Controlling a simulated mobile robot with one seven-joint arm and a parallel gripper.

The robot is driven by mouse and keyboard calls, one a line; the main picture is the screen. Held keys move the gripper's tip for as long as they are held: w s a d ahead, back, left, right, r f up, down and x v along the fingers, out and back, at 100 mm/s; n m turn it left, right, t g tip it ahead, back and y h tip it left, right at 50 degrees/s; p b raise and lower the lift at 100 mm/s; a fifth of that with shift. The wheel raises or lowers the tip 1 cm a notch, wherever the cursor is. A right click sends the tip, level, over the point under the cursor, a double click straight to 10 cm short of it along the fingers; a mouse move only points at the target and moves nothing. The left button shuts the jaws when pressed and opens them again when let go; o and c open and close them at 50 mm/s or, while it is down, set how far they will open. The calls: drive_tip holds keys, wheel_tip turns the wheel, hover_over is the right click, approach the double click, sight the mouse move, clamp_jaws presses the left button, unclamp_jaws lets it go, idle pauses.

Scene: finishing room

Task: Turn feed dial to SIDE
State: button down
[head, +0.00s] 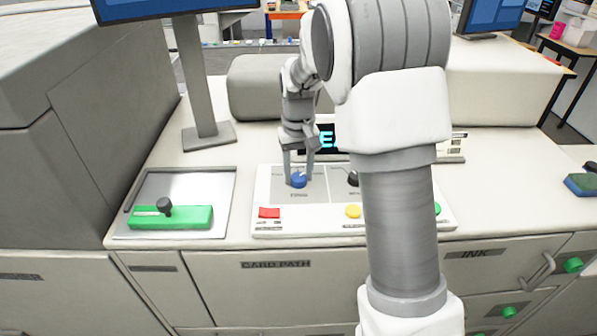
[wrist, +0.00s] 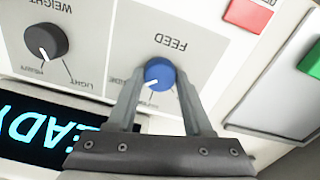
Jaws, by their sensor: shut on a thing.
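The feed dial is a round blue knob (head: 298,181) on the left part of the pale control panel. In the wrist view the blue knob (wrist: 159,75) sits under the upside-down word FEED, with a white pointer mark toward the lower left. One position label shows partly left of the knob, ending in "DE"; another below it is partly hidden by a finger. My gripper (head: 298,172) reaches down onto the dial. In the wrist view my gripper (wrist: 160,85) has one finger on each side of the knob and is shut on it.
A black weight dial (wrist: 46,42) stands beside the feed dial. A red button (head: 269,212) and a yellow button (head: 353,211) lie along the panel's front. A lit display (head: 326,139) is behind. A green slider block (head: 185,217) with a black knob lies left. My arm hides the panel's right part.

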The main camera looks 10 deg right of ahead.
sight(299, 177)
drive_tip(key=shift+r, duration=0.1)
idle(0.4)
drive_tip(key=shift+c, duration=1.5)
unclamp_jaws()
wheel_tip(299, 177, up, 17)
drive_tip(key=shift+r, duration=0.15)
